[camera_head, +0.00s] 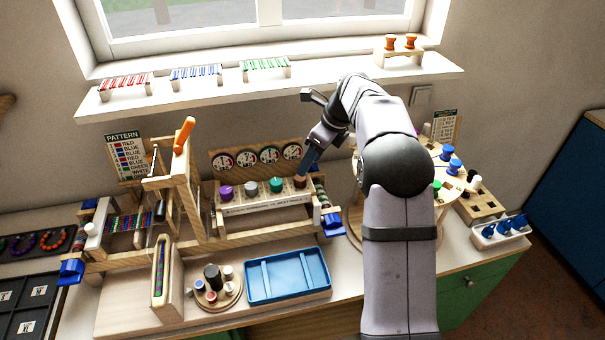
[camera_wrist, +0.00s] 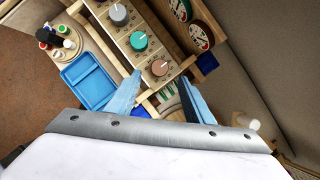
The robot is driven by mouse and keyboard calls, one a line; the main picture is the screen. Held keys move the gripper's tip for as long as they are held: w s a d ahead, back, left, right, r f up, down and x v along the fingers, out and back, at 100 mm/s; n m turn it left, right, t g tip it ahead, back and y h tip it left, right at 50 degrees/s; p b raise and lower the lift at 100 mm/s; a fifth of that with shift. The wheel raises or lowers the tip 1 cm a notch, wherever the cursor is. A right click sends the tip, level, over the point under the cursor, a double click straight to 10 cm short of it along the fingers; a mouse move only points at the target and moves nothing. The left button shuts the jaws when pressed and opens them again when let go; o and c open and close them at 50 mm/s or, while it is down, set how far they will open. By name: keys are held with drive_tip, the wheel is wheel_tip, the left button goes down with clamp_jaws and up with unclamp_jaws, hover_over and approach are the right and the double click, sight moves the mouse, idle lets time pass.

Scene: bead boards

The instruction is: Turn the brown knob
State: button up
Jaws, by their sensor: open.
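The brown knob (camera_head: 300,181) is at the right end of a row of knobs on a light wooden panel (camera_head: 262,205). In the wrist view the brown knob (camera_wrist: 160,68) has a pale pointer mark and lies just beyond my fingertips. My gripper (camera_head: 311,163) is above and close to the brown knob in the head view. In the wrist view its two blue fingers (camera_wrist: 160,75) are spread apart, with nothing held between them. The teal knob (camera_wrist: 139,41) sits beside the brown one, then a grey knob (camera_wrist: 118,14). A purple knob (camera_head: 226,192) is at the left end.
Round dials (camera_head: 268,156) stand behind the knobs. A wooden loom with an orange-handled lever (camera_head: 184,135) is to the left. A blue tray (camera_head: 287,275) lies in front. A round board with blue pegs (camera_head: 447,152) is to the right, partly behind my arm.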

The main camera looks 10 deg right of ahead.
sight(300, 181)
drive_tip(key=shift+p+x, duration=1)
drive_tip(key=shift+x, duration=2.5)
drive_tip(key=shift+c, duration=0.5)
drive_tip(key=c, duration=0.9)
